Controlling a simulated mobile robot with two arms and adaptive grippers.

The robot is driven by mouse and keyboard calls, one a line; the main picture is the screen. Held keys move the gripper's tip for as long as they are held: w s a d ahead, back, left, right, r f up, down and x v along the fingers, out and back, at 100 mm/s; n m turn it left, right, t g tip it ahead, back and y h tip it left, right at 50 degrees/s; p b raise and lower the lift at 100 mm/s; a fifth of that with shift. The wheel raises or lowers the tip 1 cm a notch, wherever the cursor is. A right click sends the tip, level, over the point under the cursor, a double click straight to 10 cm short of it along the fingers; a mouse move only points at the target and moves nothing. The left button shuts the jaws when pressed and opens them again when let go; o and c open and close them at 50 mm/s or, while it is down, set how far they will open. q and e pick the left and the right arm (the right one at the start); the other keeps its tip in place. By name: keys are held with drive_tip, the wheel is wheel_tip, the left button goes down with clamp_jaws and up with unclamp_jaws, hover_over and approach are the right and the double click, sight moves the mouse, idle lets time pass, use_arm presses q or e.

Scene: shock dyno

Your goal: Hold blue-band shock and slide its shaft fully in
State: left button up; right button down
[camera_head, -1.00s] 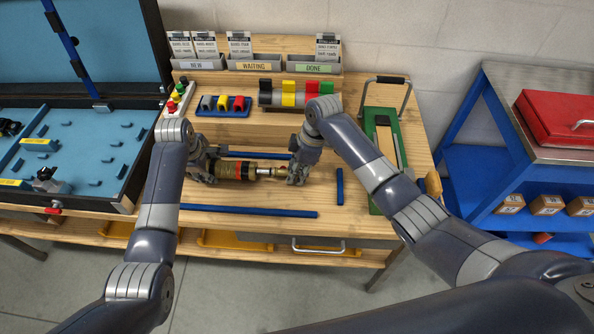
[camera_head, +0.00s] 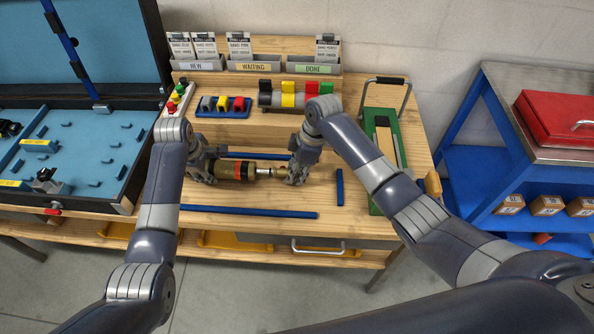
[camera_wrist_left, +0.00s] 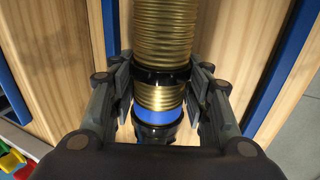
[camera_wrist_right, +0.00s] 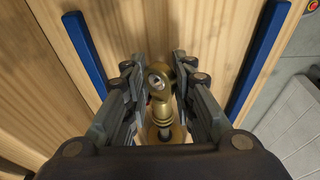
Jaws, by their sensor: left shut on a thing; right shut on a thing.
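The shock (camera_head: 248,171) lies horizontally between my two grippers above the bench, with a gold body and an orange-red ring. In the left wrist view it has a ribbed gold body (camera_wrist_left: 162,30), a black collar and a blue band (camera_wrist_left: 157,112) near its black end. My left gripper (camera_head: 208,172) is shut around the body at its left end; its fingers flank the collar (camera_wrist_left: 160,76). My right gripper (camera_head: 293,172) is shut on the eye end (camera_wrist_right: 159,78), a gold fitting with a round hole. A short shaft section (camera_head: 270,172) shows between body and right gripper.
Blue strips (camera_head: 250,211) lie in front of and behind the shock, with a short one (camera_head: 340,187) at its right. A green fixture (camera_head: 375,205) is at the right.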

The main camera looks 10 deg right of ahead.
sight(276, 169)
use_arm(q)
drive_tip(key=shift+d+r, duration=0.3)
drive_tip(key=shift+d, duration=0.05)
use_arm(e)
drive_tip(key=shift+w+a, duration=0.2)
drive_tip(key=shift+a, duration=0.65)
drive_tip(key=shift+w+a+r, duration=0.1)
drive_tip(key=shift+w+a, duration=0.15)
drive_tip(key=shift+a, duration=0.75)
drive_tip(key=shift+w+a, duration=0.25)
drive_tip(key=shift+a, duration=0.7)
idle(0.7)
drive_tip(key=shift+f, duration=0.3)
idle(0.3)
use_arm(q)
drive_tip(key=shift+w+f, duration=0.1)
drive_tip(key=shift+f, duration=0.1)
use_arm(e)
drive_tip(key=shift+d, duration=0.1)
idle(0.3)
drive_tip(key=shift+f, duration=0.25)
idle(0.5)
use_arm(q)
drive_tip(key=shift+f, duration=0.2)
use_arm(e)
drive_tip(key=shift+s, duration=0.1)
